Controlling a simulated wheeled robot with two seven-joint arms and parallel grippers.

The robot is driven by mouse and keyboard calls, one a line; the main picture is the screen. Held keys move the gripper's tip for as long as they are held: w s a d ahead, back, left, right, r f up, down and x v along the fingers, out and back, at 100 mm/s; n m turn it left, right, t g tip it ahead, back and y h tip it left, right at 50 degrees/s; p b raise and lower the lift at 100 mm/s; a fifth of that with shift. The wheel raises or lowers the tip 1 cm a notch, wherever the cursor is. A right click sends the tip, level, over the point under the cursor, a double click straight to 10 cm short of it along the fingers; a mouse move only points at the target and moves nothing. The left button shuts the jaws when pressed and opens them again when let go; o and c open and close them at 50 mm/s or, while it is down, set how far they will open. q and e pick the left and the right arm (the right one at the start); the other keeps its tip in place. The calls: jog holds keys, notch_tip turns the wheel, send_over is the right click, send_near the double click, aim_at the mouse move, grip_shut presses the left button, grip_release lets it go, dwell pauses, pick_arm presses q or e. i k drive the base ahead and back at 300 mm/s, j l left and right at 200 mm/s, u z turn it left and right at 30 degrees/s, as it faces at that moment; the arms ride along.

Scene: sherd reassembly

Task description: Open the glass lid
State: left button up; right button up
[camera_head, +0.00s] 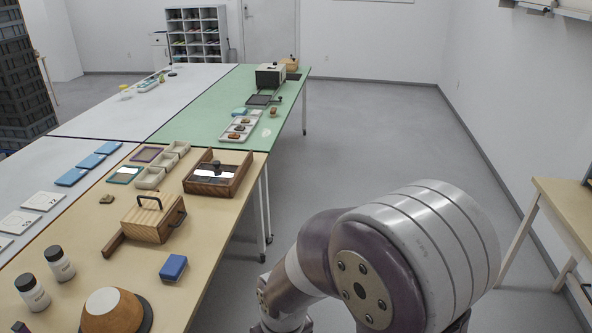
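A wooden box (207,188) with a dark, shiny top stands on the light wood table, near its right edge. The top looks like the glass lid (203,173); it lies flat over the box and shows bright reflections. A dark knob (216,165) shows at the top of the box. A thick arm of mine, silver and purple, fills the lower right of the view, apart from the box. Neither gripper shows.
Small beige trays (150,177) sit left of the box. The floor right of the table is clear.

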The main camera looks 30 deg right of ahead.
aim_at(216, 164)
jog(key=z, duration=0.55)
jog(key=i+l+u, duration=0.1)
jog(key=i+l, duration=0.2)
jog(key=i, duration=0.25)
jog(key=i+l, duration=0.4)
jog(key=i+l+u, duration=0.15)
jog(key=i+l, duration=0.2)
jog(key=i, duration=0.3)
